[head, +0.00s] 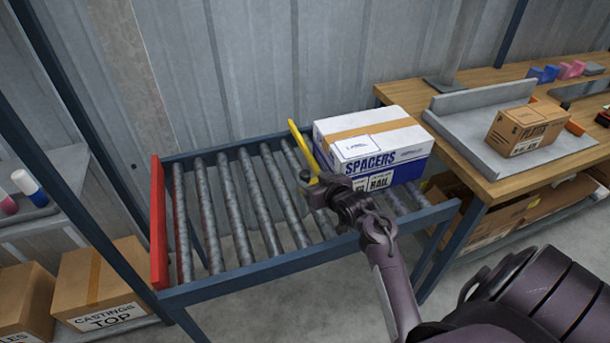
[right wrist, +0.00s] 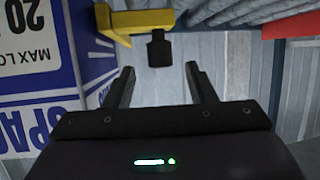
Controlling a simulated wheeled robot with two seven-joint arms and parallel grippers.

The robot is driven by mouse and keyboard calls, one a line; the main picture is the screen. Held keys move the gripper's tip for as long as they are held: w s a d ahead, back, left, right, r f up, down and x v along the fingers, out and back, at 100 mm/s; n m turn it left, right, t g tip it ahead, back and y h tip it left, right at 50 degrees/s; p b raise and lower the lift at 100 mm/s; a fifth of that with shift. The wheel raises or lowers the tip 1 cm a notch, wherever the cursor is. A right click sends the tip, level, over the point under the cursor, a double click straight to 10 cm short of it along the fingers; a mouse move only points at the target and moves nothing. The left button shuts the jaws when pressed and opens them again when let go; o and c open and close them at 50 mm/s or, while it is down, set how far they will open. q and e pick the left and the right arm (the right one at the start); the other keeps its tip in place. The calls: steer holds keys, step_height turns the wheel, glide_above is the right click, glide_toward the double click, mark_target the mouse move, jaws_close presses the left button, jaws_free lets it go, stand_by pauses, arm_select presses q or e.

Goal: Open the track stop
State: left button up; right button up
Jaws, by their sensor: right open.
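The track stop is a yellow bar (head: 304,146) lying across the roller track, just left of the white SPACERS box (head: 398,142). A dark knob (head: 304,175) sits at its near end. My right gripper (head: 318,186) is at that near end, close to the knob. In the right wrist view the yellow bar (right wrist: 140,20) is at the top with the black knob (right wrist: 158,50) below it. The fingers of my right gripper (right wrist: 161,72) are apart and empty, with the knob just beyond their tips. The gripper hides part of the box's front. My left gripper is out of view.
The rollers (head: 232,205) left of the bar are clear, up to a red end plate (head: 158,222). A blue frame rail (head: 250,278) runs along the near side. A wooden bench (head: 480,178) with a small PLATES carton (head: 528,127) stands at right.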

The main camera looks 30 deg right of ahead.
mark_target(308, 177)
steer(key=shift+x, duration=2.7)
jaws_close()
